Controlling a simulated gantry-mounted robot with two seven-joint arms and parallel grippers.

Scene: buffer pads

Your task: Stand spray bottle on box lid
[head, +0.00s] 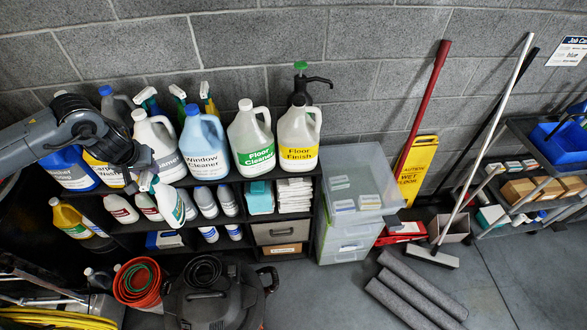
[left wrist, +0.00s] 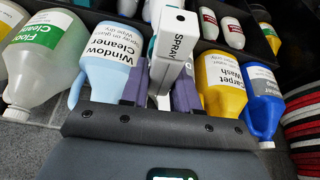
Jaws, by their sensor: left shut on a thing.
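My left gripper (head: 145,171) is shut on a white spray bottle (head: 169,204) with a green-marked label. The bottle hangs slightly tilted in front of the black shelf, apart from the box. In the left wrist view, the bottle's white head (left wrist: 176,38), marked SPRAY, shows between the fingers of the left gripper (left wrist: 160,92). The box lid (head: 362,168) is the clear top of a stack of see-through plastic boxes, right of the shelf and well to the right of the gripper. Small packs show through it. My right gripper is not in view.
Large jugs, including Window Cleaner (head: 203,145) and Floor Finish (head: 298,140), crowd the shelf top, with several spray bottles behind. A vacuum (head: 212,300) and orange buckets (head: 138,282) stand below. A yellow sign (head: 417,165) and red mop handle (head: 424,105) are just right of the boxes.

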